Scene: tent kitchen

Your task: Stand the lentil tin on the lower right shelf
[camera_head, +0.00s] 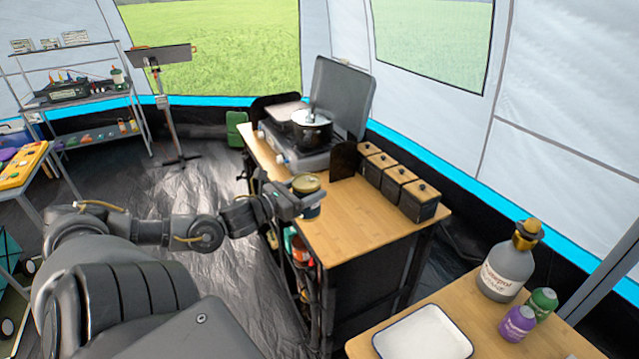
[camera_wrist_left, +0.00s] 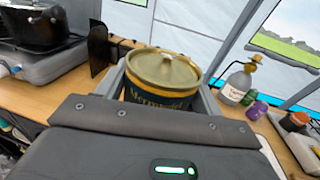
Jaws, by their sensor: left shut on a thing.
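A round tin (camera_head: 309,196) with a dull gold lid and a dark body is held in my left gripper (camera_head: 300,203). In the left wrist view the tin (camera_wrist_left: 161,80) stands upright between the fingers; its label is partly hidden and I cannot read it as lentils. The gripper is shut on it, by the near left edge of the wooden worktop (camera_head: 365,220). The open side of the kitchen unit, below the tin, has shelves holding coloured items (camera_head: 298,248); the lower shelves are dark and partly hidden. My right gripper is out of view.
A stove with a pot (camera_head: 311,130) and several dark canisters (camera_head: 411,192) stand on the worktop. A second table carries a white tray (camera_head: 422,335), a grey bottle (camera_head: 505,270) and small jars (camera_head: 518,323). The floor (camera_head: 205,290) left of the unit is clear.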

